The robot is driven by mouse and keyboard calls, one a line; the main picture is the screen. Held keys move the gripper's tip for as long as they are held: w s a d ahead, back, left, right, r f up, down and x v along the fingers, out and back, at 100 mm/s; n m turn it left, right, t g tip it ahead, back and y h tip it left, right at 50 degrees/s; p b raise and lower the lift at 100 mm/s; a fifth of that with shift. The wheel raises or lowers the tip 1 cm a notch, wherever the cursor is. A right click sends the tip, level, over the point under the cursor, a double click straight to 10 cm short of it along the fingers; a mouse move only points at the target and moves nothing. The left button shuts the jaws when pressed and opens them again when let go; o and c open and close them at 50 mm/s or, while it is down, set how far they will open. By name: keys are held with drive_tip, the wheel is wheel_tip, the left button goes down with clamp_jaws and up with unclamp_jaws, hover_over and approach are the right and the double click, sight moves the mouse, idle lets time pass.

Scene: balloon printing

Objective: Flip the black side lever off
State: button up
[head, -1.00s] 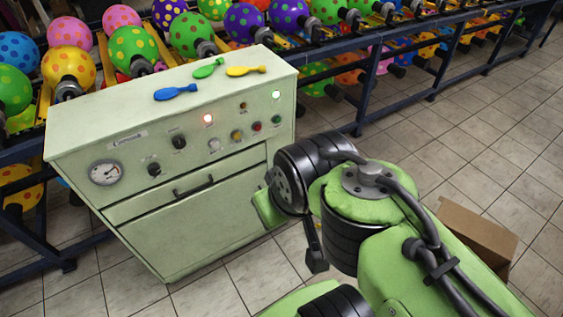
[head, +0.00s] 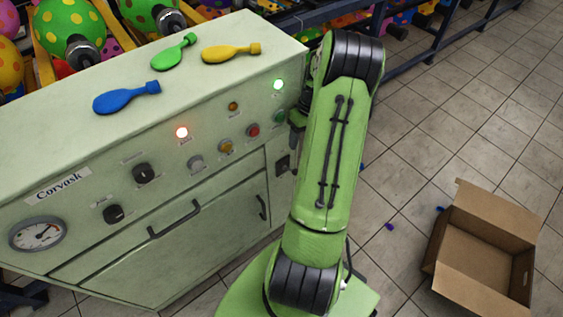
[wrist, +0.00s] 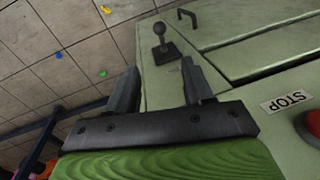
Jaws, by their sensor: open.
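The black side lever (wrist: 159,33) has a ball knob on a dark square plate. It stands on the cabinet's narrow green panel, beyond my fingertips in the wrist view. In the head view its dark plate (head: 283,163) shows on the right part of the cabinet front, partly beside my arm. My gripper (wrist: 160,82) is open, with its two dark fingers apart and nothing between them. The lever is ahead of the gap and apart from the fingers. In the head view my gripper is mostly hidden behind my arm, near the cabinet's right edge.
The pale green cabinet (head: 90,165) carries knobs, lamps and a gauge (head: 38,234). A red button (wrist: 314,121) beside a STOP label (wrist: 286,101) is close to my gripper's right. Deflated balloons lie on top. An open cardboard box (head: 480,250) stands on the tiled floor at right.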

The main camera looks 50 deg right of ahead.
sight(293, 170)
drive_tip(key=a+f+b, duration=0.1)
drive_tip(key=f, duration=0.4)
drive_tip(key=f+b, duration=0.2)
drive_tip(key=f, duration=0.3)
drive_tip(key=a+f+b, duration=0.1)
drive_tip(key=f, duration=0.4)
drive_tip(key=shift+w+a+b, duration=0.2)
drive_tip(key=shift+a+b, duration=0.15)
clamp_jaws()
